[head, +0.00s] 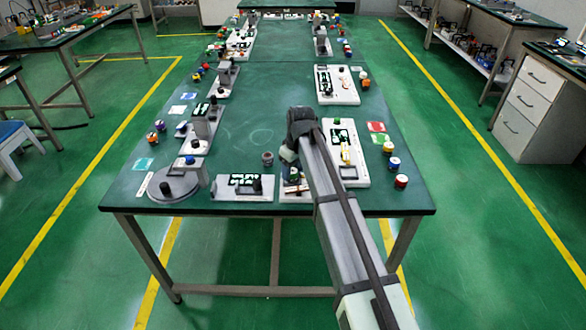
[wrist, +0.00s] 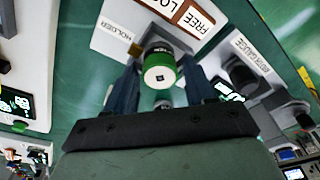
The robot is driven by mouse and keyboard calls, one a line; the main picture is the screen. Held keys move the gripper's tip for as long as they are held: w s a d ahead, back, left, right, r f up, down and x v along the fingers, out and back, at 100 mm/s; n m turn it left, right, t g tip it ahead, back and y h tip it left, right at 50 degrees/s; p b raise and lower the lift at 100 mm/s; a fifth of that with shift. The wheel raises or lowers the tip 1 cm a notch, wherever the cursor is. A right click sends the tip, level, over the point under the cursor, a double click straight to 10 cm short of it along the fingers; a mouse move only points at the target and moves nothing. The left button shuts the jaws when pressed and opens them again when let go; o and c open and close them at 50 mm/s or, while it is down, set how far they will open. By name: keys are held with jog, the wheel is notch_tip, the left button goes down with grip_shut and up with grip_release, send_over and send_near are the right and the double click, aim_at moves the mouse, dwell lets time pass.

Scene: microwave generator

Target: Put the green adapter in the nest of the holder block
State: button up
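The green adapter (wrist: 160,72), a green cylinder with a pale end face and a dark square on it, shows in the wrist view between my fingers. My gripper (wrist: 161,72) is open, with a finger on each side and narrow gaps to the adapter. The white holder block plate (wrist: 118,28) with the HOLDER label lies behind it. The adapter hides the nest, so I cannot tell whether it sits in it. In the head view my gripper (head: 290,155) is just above the holder block (head: 293,192) at the table's front edge.
A gauge plate (wrist: 256,58) is beside the holder in the wrist view. In the head view a white plate (head: 226,190) and a round grey turntable (head: 172,188) are left. A long white panel (head: 360,175) is right. The table's middle (head: 245,110) is clear.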

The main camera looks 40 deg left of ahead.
jog(key=shift+o, duration=0.9)
jog(key=shift+r, duration=0.1)
notch_tip(320, 180, up, 12)
jog(key=d, duration=0.1)
jog(key=shift+d, duration=0.4)
